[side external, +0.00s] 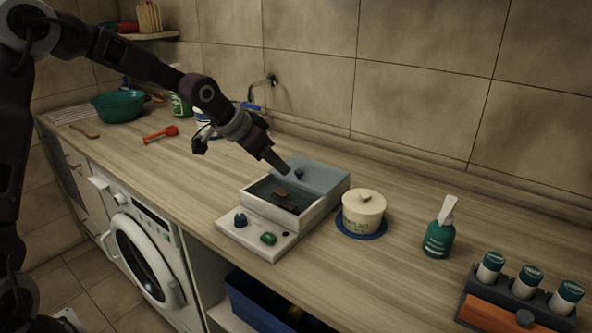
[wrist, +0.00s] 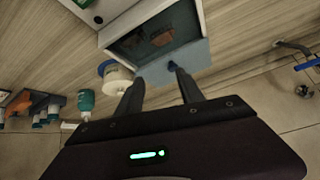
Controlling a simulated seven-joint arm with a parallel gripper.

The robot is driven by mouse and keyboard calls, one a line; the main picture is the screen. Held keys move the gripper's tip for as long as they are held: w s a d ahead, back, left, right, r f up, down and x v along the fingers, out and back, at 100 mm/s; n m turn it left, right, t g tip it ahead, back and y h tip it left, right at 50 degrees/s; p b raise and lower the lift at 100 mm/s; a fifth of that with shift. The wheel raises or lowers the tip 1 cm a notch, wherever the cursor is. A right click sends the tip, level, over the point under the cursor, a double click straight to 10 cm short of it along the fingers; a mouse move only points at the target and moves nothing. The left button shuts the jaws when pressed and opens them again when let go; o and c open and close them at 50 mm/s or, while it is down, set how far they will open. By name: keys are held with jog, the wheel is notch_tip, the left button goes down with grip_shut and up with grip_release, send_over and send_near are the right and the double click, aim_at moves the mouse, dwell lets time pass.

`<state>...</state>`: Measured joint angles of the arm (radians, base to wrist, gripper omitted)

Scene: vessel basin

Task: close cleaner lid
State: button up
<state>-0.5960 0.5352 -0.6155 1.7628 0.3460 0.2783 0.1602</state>
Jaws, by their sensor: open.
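The cleaner (side external: 256,232) is a white box with a water-filled basin, a blue knob and a green button on its front panel. Its blue-grey translucent lid (side external: 322,176) stands open at the back, with a small dark blue knob on it. Brown pieces (side external: 284,197) lie in the basin. My gripper (side external: 277,163) is above the back left of the cleaner, near the lid's knob. In the wrist view the open fingers (wrist: 158,88) point at the lid (wrist: 172,68), one on each side of its knob (wrist: 172,66). I cannot tell whether they touch it.
A cream lidded pot (side external: 363,209) on a blue saucer stands close right of the cleaner. A green pump bottle (side external: 439,232) and a rack of bottles (side external: 518,290) stand farther right. A tap (side external: 262,86) is behind. A washing machine (side external: 145,245) is below the counter.

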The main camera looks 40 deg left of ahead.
jog(key=t+h, duration=0.1)
send_near(298, 171)
jog(key=shift+w+d+f+n, duration=0.3)
jog(key=shift+w+f, duration=0.05)
jog(key=shift+f, duration=0.15)
jog(key=x, duration=0.7)
jog(key=shift+w+f, duration=0.1)
jog(key=shift+w, duration=0.05)
jog(key=shift+c, duration=0.5)
grip_shut()
